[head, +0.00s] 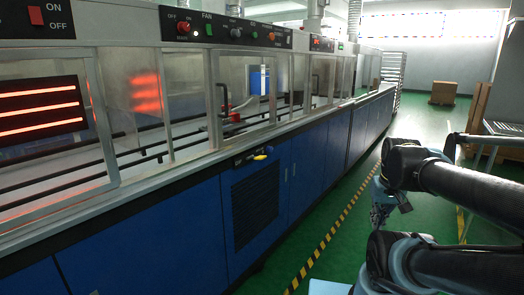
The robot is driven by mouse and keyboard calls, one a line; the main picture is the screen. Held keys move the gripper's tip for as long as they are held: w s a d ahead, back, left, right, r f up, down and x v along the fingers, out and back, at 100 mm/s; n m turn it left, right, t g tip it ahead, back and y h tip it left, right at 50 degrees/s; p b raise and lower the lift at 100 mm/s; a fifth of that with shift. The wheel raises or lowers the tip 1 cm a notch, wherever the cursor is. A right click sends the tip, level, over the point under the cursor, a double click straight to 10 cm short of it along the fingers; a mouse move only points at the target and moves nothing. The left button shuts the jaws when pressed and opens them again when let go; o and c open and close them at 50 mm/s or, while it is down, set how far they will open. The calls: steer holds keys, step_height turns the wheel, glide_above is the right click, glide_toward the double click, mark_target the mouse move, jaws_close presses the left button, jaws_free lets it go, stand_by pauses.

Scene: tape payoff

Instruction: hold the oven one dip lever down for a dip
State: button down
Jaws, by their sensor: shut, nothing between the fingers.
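A small yellow-handled lever (261,156) sits on a dark plate on the blue front of the long oven line (150,222), just under the worktop edge. It looks like the dip lever, but I cannot read a label on it. My gripper (379,217) hangs at the right, over the green floor, well apart from the lever and the oven front. It is small and dark here, partly hidden by my arm, and its fingers look shut with nothing held.
Glowing red heater bars (40,106) show behind the left window. A control panel (225,28) with knobs runs above. Yellow-black floor tape (325,243) runs along the oven. A cardboard box (443,92) stands far back. The green aisle between is clear.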

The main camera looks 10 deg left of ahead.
steer(key=w+a+r+n+y, duration=0.2)
steer(key=w+a+r+n, duration=0.2)
steer(key=w+a+r, duration=0.5)
steer(key=w+a+r+n+y, duration=0.1)
steer(key=w+a+r, duration=0.3)
steer(key=a, duration=0.6)
steer(key=w+a+r+n+y, duration=0.1)
steer(key=w+a+r+n, duration=0.3)
steer(key=w+a, duration=0.4)
steer(key=w+a+r+n+y, duration=0.1)
steer(key=w+a+r+n, duration=0.2)
steer(key=a, duration=0.9)
steer(key=w+r, duration=0.1)
steer(key=w, duration=0.2)
steer(key=shift+a+r+y, duration=0.25)
steer(key=shift+y, duration=0.15)
steer(key=shift+f, duration=0.1)
glide_above(262, 156)
steer(key=f, duration=0.8)
steer(key=shift+a, duration=0.4)
steer(key=f, duration=0.3)
steer(key=shift+s+d, duration=0.15)
steer(key=shift+d, duration=0.1)
steer(key=shift+s+d+f, duration=0.1)
steer(key=shift+f, duration=0.5)
steer(key=shift+d, duration=0.1)
